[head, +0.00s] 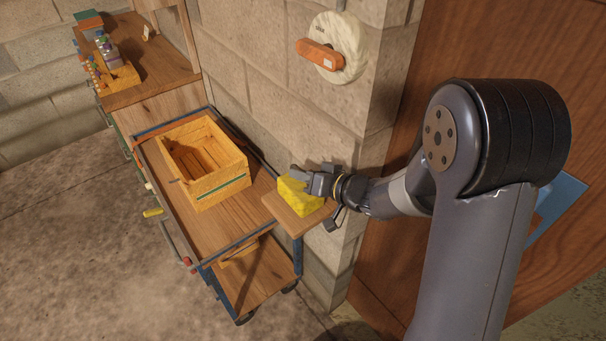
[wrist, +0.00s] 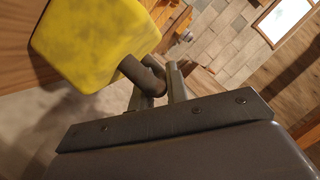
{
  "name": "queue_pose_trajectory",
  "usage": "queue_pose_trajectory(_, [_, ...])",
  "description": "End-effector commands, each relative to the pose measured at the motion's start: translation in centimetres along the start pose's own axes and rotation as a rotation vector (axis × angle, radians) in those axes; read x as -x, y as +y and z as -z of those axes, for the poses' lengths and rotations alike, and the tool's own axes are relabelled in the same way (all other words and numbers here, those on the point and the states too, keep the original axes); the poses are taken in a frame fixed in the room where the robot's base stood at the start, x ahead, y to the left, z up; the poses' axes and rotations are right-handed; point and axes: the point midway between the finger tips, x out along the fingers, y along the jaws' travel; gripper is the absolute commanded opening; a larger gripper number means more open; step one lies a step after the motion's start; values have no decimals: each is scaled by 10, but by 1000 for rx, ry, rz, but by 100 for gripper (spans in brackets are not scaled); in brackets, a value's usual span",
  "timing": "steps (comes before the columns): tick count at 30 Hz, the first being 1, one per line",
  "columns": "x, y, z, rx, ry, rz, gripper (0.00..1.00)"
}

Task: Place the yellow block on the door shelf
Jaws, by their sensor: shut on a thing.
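The yellow block (head: 299,195) is a chunky, worn-looking piece at the small wooden door shelf (head: 289,218) beside the doorway. It appears to rest on or just above the shelf board; I cannot tell which. My gripper (head: 309,184) reaches in from the right and is shut on the block. In the wrist view the yellow block (wrist: 95,42) fills the upper left, at the end of my gripper (wrist: 152,82).
A trolley (head: 178,228) with a wooden crate (head: 219,185) stands left of the shelf. An orange-handled switch (head: 321,54) is on the block wall above. A brown door (head: 400,262) is behind my arm. A bench (head: 150,75) with bottles stands at the back left.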

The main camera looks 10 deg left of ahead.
Motion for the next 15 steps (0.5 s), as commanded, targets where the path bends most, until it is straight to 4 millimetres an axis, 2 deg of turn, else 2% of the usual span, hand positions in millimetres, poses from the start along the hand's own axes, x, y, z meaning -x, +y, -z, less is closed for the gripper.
queue_pose_trajectory(5, [0,0,0,1,2,1,0])
queue_pose_trajectory(6, [0,0,-1,0,0,0,18])
queue_pose_trajectory(13, [0,0,-1,0,0,0,37])
queue_pose_trajectory(15, [0,0,0,0,0,0,37])
